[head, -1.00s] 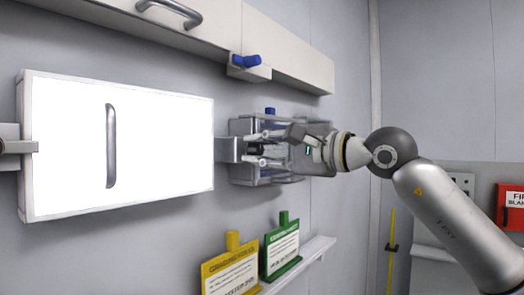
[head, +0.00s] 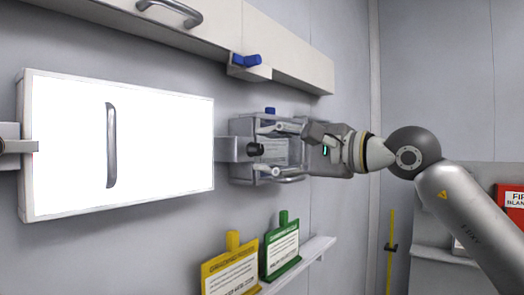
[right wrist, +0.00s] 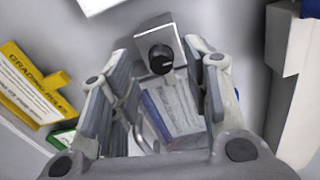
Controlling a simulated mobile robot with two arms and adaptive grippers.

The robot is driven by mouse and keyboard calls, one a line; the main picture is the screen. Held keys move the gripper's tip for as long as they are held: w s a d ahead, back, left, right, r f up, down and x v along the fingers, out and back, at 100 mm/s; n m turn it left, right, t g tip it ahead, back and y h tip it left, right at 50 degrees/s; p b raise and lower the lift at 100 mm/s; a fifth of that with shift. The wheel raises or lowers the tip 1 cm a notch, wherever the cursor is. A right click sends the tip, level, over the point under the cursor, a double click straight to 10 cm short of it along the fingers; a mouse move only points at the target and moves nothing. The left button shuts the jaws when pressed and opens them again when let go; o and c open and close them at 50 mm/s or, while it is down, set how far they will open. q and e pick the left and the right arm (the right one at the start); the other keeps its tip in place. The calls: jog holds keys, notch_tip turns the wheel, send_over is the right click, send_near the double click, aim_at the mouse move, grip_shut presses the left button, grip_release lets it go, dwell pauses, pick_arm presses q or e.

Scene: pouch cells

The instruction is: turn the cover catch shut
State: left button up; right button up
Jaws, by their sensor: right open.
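The cover is a bright white panel (head: 70,150) with a grey vertical handle (head: 111,145), set on the wall at left in the head view. The catch is a grey plate (head: 228,149) at the cover's right edge with a round black knob (head: 256,150). The right wrist view shows the knob (right wrist: 161,59) and its plate (right wrist: 155,36) ahead, between the fingers. My right gripper (head: 266,148) is open and empty, its fingers above and below the knob's level. In the right wrist view the open fingers (right wrist: 152,70) appear clear of the knob. My left gripper is not in view.
A clear box (head: 240,128) is on the wall behind my right gripper. A yellow grading card (head: 230,272) and a green card (head: 281,248) stand on a shelf (head: 318,247) below. A grey block (head: 12,147) is at the far left.

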jog(key=v, duration=0.9)
jog(key=shift+d, duration=0.1)
